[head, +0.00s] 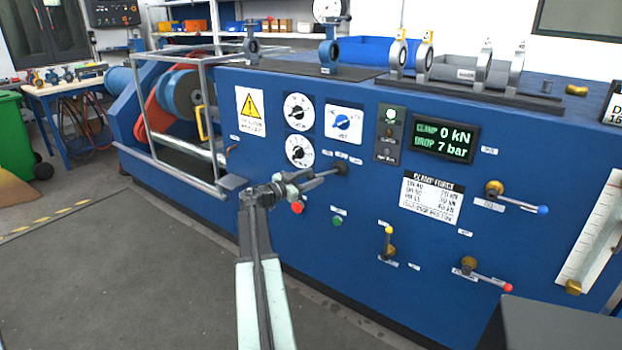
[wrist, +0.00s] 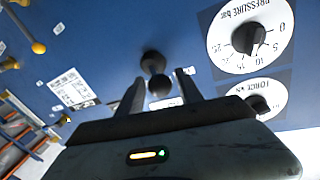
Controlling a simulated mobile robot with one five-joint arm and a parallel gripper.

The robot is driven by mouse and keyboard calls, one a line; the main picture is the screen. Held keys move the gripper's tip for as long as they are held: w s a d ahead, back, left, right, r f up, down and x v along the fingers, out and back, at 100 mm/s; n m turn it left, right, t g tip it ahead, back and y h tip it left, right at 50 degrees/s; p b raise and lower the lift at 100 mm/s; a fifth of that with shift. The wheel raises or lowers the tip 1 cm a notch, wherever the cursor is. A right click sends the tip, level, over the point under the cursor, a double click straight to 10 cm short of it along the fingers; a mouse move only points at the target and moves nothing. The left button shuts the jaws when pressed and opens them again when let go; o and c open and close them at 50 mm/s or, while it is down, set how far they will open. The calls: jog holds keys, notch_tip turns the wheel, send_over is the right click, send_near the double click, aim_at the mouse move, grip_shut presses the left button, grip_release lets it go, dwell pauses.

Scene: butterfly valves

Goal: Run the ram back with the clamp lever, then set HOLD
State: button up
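The likely clamp lever, a black lever with a dark hub (head: 342,169), stands on the blue front panel below the gauges. In the wrist view its dark round knob (wrist: 159,86) lies between my two fingers. My gripper (head: 316,179) reaches to this lever from the left in the head view. In the wrist view the fingers of my gripper (wrist: 159,92) are apart, with blue panel visible on both sides of the knob. A selector with a blue knob (head: 345,122) sits on a white plate above; its lettering is too small to read surely. The display (head: 444,138) reads CLAMP 0 kN, DROP 7 bar.
A pressure gauge (wrist: 250,38) and a force gauge (wrist: 258,103) are close beside my gripper. A red button (head: 297,207) and green button (head: 337,220) sit below. A yellow-tipped lever (head: 388,240), blue-tipped lever (head: 520,203) and red-tipped lever (head: 485,277) stand at right.

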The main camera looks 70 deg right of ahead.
grip_shut()
jog(key=shift+w, duration=0.2)
dwell(1.0)
